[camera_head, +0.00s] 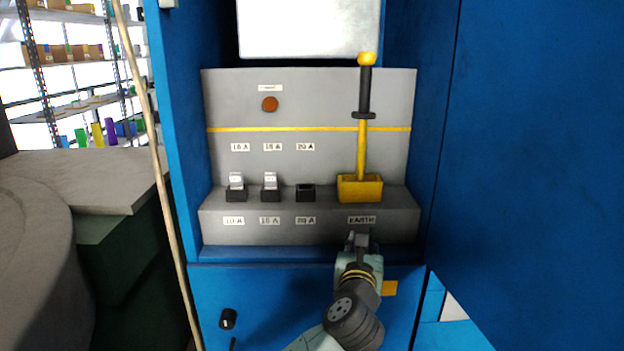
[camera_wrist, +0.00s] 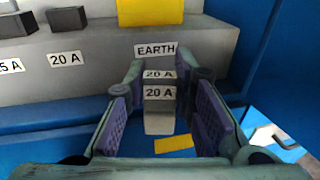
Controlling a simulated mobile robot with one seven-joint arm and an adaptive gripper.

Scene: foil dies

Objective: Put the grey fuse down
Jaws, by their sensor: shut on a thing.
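The grey fuse (camera_wrist: 159,122) carries two "20 A" labels and sits between the fingers of my gripper (camera_wrist: 158,78). My gripper is shut on it. In the head view my gripper (camera_head: 360,242) is in front of the grey ledge, just below the "EARTH" label, and the fuse is hard to make out there. The black 20 A holder (camera_head: 306,194) on the ledge, left of my gripper, looks empty. In the wrist view this holder (camera_wrist: 67,18) shows at the upper left. Whether the fuse touches anything below it, I cannot tell.
A yellow earth box (camera_head: 372,190) with an upright yellow-and-black lever (camera_head: 364,95) stands on the grey ledge (camera_head: 270,232) above my gripper. Two holders (camera_head: 236,195) (camera_head: 270,195) at left carry light fuses. A blue cabinet door (camera_head: 540,130) stands at right.

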